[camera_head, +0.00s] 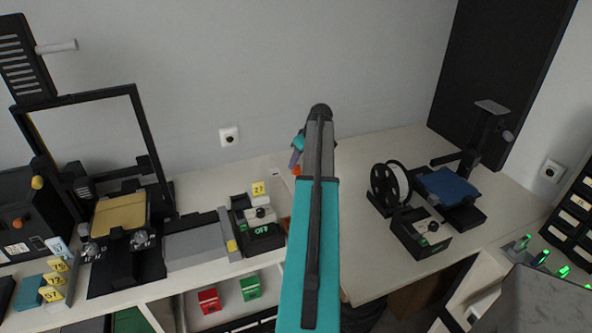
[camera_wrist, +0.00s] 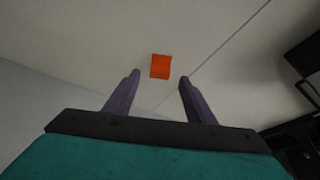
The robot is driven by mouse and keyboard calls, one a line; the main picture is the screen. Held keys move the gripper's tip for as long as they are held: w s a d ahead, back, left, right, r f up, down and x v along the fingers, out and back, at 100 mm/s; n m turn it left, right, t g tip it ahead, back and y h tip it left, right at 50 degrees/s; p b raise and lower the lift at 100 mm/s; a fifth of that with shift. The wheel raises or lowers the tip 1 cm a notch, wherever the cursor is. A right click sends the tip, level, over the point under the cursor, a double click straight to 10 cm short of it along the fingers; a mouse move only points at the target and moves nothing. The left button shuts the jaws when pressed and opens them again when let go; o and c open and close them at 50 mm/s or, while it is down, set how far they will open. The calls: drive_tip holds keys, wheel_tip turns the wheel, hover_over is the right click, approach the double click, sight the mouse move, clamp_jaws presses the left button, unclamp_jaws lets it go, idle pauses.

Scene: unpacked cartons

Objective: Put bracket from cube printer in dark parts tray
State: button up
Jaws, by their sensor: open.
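A small orange piece (camera_wrist: 160,66) lies on a pale surface in the wrist view, just beyond and between my fingertips; I cannot tell if it is the bracket. Its orange also shows in the head view (camera_head: 296,170), partly behind my arm. My gripper (camera_wrist: 160,77) is open and empty, its purple fingers either side of the line to the piece. One printer has a gold bed (camera_head: 120,215) and a black frame, at left; another has a blue bed (camera_head: 447,186), at right. I cannot tell which is the cube printer. No dark parts tray is clearly identifiable.
A control box marked OFF (camera_head: 262,232) stands left of my arm, a second control box (camera_head: 421,232) to its right, near a white spool (camera_head: 390,186). A black rack (camera_head: 572,208) is at far right. Table between arm and spool is clear.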

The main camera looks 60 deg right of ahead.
sight(297, 167)
drive_tip(key=shift+p+x, duration=0.5)
drive_tip(key=shift+x, duration=1)
drive_tip(key=c, duration=1.2)
drive_tip(key=shift+r, duration=0.1)
drive_tip(key=shift+r+b, duration=0.95)
drive_tip(key=shift+r, duration=0.45)
drive_tip(key=shift+s+a+r, duration=0.1)
drive_tip(key=shift+a+r, duration=0.05)
drive_tip(key=shift+r, duration=0.05)
drive_tip(key=s+a+b, duration=0.1)
drive_tip(key=s+a, duration=0.1)
drive_tip(key=a, duration=0.2)
drive_tip(key=s+a+b, duration=0.2)
drive_tip(key=a, duration=0.2)
drive_tip(key=s+a+r+b, duration=0.1)
drive_tip(key=s+a, duration=0.1)
drive_tip(key=a, duration=0.2)
drive_tip(key=shift+a, duration=0.1)
drive_tip(key=shift+s+a+r+b, duration=0.1)
drive_tip(key=shift+s+a+b, duration=0.15)
drive_tip(key=shift+a, duration=0.2)
drive_tip(key=shift+s+a+r+b, duration=0.15)
drive_tip(key=shift+s+a, duration=0.05)
drive_tip(key=shift+a, duration=0.25)
